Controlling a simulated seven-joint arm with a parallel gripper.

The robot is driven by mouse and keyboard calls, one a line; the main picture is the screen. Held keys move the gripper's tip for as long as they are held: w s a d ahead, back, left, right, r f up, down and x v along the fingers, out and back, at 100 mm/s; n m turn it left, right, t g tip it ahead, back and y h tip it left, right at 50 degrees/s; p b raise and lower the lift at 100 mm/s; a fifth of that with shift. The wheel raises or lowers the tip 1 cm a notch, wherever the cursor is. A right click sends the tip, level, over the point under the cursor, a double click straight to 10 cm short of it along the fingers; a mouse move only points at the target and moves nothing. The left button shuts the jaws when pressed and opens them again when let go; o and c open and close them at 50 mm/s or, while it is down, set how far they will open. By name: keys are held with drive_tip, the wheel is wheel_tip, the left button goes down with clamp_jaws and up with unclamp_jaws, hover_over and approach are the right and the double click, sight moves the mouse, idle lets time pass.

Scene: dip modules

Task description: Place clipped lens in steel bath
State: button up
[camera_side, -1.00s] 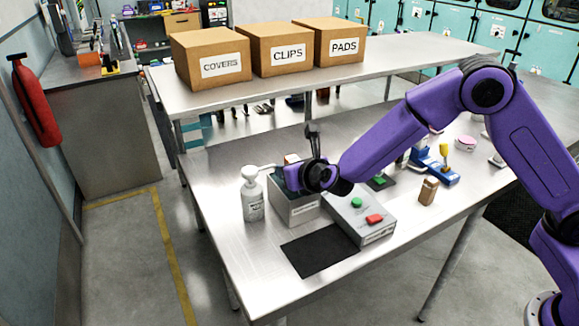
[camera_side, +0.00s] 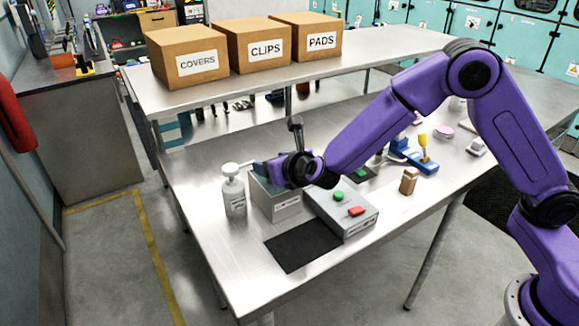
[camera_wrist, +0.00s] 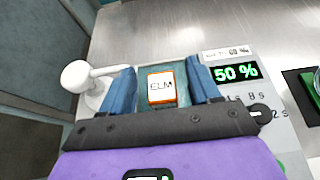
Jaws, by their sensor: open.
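The steel bath (camera_side: 284,210) is an open box on the bench, left of the control unit. My gripper (camera_side: 272,171) is over its opening, with the wrist to the right. In the wrist view, my gripper (camera_wrist: 161,70) is open, with one blue finger on each side of a small orange-edged block (camera_wrist: 161,87) with a white face marked ELM. The block appears within the bath's opening, between the fingers. I cannot tell whether a finger touches it or whether it rests on the bottom. No separate lens shows, and the side view hides the block.
A white pump bottle (camera_side: 234,192) stands close left of the bath. The control unit (camera_side: 342,210) with green and red buttons is close right; its display (camera_wrist: 235,72) reads 50 %. A black mat (camera_side: 302,246) lies in front. A small tan block (camera_side: 409,181) stands further right.

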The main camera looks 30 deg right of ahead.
drive_tip(key=v, duration=1)
drive_tip(key=shift+s, duration=0.15)
drive_tip(key=s+d+m+g+h, duration=0.2)
drive_tip(key=s+d+m+g, duration=0.1)
drive_tip(key=s+d+m, duration=0.4)
drive_tip(key=s+d+m+g+y, duration=0.1)
drive_tip(key=s+d+m+g, duration=0.3)
drive_tip(key=s+m, duration=0.4)
drive_tip(key=s+d+m+g+y, duration=0.1)
drive_tip(key=s+d+m+g, duration=0.4)
drive_tip(key=s, duration=1)
drive_tip(key=m, duration=0.3)
drive_tip(key=shift+d+f+g, duration=0.3)
drive_tip(key=shift+d+f, duration=0.05)
drive_tip(key=shift+c, duration=0.2)
